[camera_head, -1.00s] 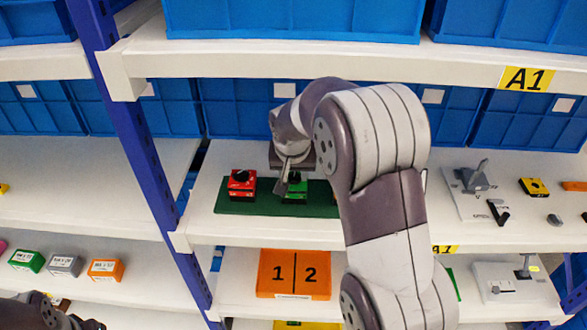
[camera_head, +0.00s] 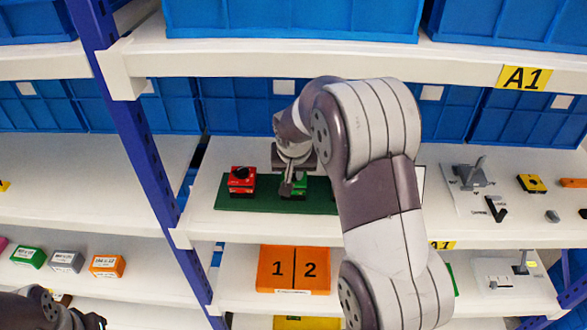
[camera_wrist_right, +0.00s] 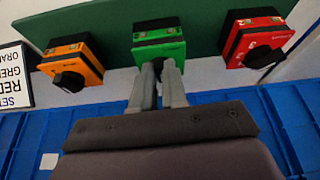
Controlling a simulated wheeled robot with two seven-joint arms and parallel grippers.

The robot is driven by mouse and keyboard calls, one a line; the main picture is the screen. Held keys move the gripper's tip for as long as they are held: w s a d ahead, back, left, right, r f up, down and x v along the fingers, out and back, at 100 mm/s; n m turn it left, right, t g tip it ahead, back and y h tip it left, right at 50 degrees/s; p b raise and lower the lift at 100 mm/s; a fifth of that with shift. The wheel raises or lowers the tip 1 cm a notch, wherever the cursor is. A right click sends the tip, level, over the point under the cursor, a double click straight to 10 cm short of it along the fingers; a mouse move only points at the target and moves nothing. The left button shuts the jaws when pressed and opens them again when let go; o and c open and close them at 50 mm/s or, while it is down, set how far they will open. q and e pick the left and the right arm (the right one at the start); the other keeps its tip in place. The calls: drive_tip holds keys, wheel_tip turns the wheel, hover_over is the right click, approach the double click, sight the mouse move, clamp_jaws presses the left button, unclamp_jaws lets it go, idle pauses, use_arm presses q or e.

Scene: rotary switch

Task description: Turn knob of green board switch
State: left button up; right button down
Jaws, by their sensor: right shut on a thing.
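A green board (camera_head: 248,206) lies on the middle shelf with a red switch (camera_head: 242,183) and a green switch (camera_head: 299,188) on it. The wrist view shows the green switch (camera_wrist_right: 158,40) between the red switch (camera_wrist_right: 255,38) and an orange switch (camera_wrist_right: 72,60), each with a black knob. My right gripper (camera_head: 289,185) is at the green switch. In the wrist view its fingers (camera_wrist_right: 158,75) are shut on the green switch's black knob, which is mostly hidden between them.
Blue bins (camera_head: 248,105) stand behind the board. A blue upright post (camera_head: 142,150) is to its left. A white plate with a grey lever (camera_head: 470,178) and a yellow switch (camera_head: 531,183) are on the right. In the wrist view, a white sign (camera_wrist_right: 14,80) stands beside the orange switch.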

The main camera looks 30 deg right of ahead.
drive_tip(key=shift+d+r+n+p, duration=0.2)
drive_tip(key=shift+r+n+p, duration=0.1)
drive_tip(key=shift+n+p, duration=0.4)
drive_tip(key=shift+s+d+n+y+p, duration=0.1)
drive_tip(key=shift+n+y+p, duration=0.2)
drive_tip(key=shift+y+p, duration=0.15)
drive_tip(key=shift+d+f+n, duration=0.1)
drive_tip(key=shift+f+n, duration=0.1)
drive_tip(key=shift+n, duration=0.2)
drive_tip(key=shift+d+f+n+t+y, duration=0.1)
drive_tip(key=shift+f+n+t+y, duration=0.05)
drive_tip(key=shift+n+t+y, duration=0.2)
drive_tip(key=n+b, duration=0.1)
drive_tip(key=b, duration=0.1)
drive_tip(key=n+y+b, duration=0.1)
drive_tip(key=n+b, duration=0.1)
drive_tip(key=shift+d+f, duration=0.2)
drive_tip(key=shift+d, duration=0.1)
drive_tip(key=shift+d+r+n+y+b, duration=0.2)
drive_tip(key=shift+n+y+b, duration=0.1)
drive_tip(key=shift+n+b, duration=0.8)
drive_tip(key=shift+r, duration=0.1)
drive_tip(key=c, duration=1.2)
unclamp_jaws()
